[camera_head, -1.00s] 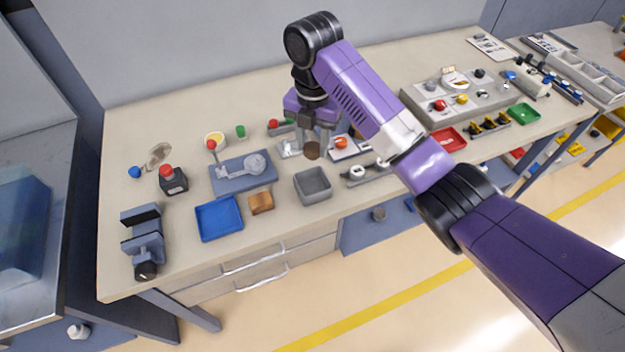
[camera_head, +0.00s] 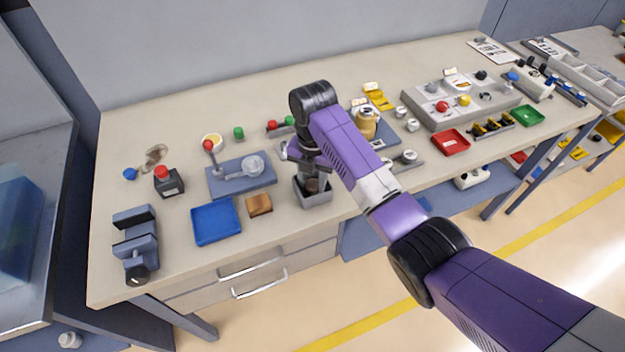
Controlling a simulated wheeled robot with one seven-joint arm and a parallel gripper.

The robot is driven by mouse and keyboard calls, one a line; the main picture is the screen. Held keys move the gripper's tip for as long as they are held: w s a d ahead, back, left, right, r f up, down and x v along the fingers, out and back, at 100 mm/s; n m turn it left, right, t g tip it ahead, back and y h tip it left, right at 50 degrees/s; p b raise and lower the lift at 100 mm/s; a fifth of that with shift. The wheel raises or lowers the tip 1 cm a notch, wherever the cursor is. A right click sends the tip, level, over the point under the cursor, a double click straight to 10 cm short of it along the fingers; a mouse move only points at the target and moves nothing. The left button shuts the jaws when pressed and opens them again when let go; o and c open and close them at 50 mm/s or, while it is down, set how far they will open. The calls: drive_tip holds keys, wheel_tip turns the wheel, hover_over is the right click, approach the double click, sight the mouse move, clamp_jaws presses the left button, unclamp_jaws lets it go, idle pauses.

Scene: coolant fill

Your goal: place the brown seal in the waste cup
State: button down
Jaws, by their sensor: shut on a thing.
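My gripper (camera_head: 312,184) points down over the grey square waste cup (camera_head: 314,198) near the front of the bench. It is shut on the brown seal (camera_head: 312,186), a small dark brown round piece. The seal shows between the fingertips at the cup's mouth, inside the outline of its rim. I cannot tell whether it touches the cup's floor or walls. My wrist and fingers hide the back part of the cup.
A brown block (camera_head: 259,205) and a blue tray (camera_head: 216,222) lie left of the cup. A blue-grey fixture (camera_head: 241,177) stands behind them. A golden jar (camera_head: 366,124) and a small grey fixture (camera_head: 406,158) are to the right. The bench's front edge is close.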

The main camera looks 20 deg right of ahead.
sight(312, 184)
drive_tip(key=shift+f, duration=0.2)
drive_tip(key=shift+f, duration=0.15)
drive_tip(key=c, duration=1.2)
unclamp_jaws()
drive_tip(key=shift+o, duration=0.2)
wheel_tip(312, 184, up, 12)
drive_tip(key=p, duration=0.3)
drive_tip(key=shift+r, duration=0.2)
